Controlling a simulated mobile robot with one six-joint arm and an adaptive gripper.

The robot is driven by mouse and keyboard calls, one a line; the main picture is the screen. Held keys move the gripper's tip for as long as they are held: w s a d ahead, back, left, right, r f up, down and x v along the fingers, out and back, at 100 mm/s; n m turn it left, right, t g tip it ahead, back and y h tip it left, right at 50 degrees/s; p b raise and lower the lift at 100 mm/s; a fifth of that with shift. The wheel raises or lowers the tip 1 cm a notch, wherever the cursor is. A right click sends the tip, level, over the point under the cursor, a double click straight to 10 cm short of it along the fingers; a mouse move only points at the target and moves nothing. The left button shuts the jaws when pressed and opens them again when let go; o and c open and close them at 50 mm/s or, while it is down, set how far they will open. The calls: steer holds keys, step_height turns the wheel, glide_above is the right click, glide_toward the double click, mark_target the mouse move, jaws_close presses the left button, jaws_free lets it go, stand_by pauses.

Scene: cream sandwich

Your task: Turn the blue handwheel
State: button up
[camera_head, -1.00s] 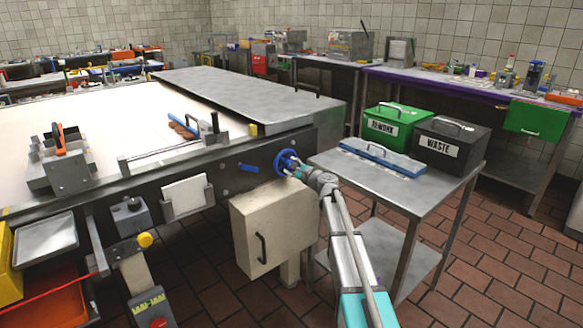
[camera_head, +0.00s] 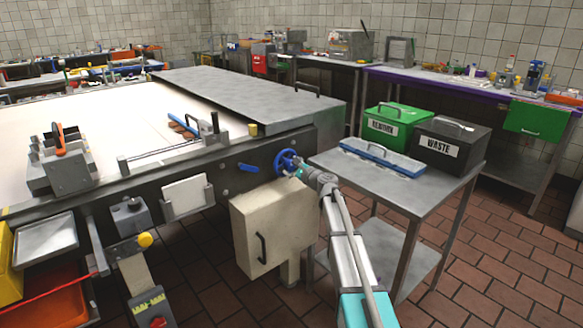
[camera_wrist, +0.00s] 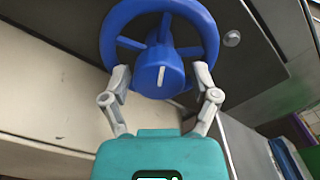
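The blue handwheel (camera_head: 287,162) is mounted on the dark side rail of the large table. The wrist view shows its rim, spokes and round hub with a white mark (camera_wrist: 160,73) close up; the mark stands nearly upright. My gripper (camera_wrist: 160,78) faces the wheel, with one finger on each side of the hub. The fingers are spread, and narrow gaps seem to show between them and the hub. I cannot tell whether the tips touch the spokes or rim. In the head view my gripper (camera_head: 298,172) is small and partly hidden against the wheel.
A cream cabinet (camera_head: 262,232) with a black handle hangs below the wheel.

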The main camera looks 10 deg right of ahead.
steer(key=shift+s, duration=0.2)
stand_by(0.3)
steer(key=v, duration=1.1)
steer(key=shift+s+d, duration=0.25)
steer(key=shift+s, duration=0.05)
steer(key=s+a+f+n+g+h, duration=0.1)
steer(key=s+a+f+n+g, duration=0.45)
steer(key=s+n, duration=0.2)
steer(key=s+a+f+n+g, duration=0.45)
steer(key=s+f+n, duration=0.2)
steer(key=s, duration=0.25)
steer(key=s+d+f+n+g+h, duration=0.2)
steer(key=s+f+n+g+h, duration=0.15)
steer(key=s, duration=0.55)
steer(key=s+d+f+n+g+h, duration=0.1)
steer(key=s+f+n+g+h, duration=0.2)
steer(key=s, duration=0.5)
steer(key=shift+n+t+h, duration=0.45)
steer(key=shift+n+h, duration=0.2)
steer(key=shift+h, duration=0.1)
steer(key=r+p, duration=2.9)
steer(key=shift+s+d, duration=0.35)
steer(key=shift+s, duration=0.05)
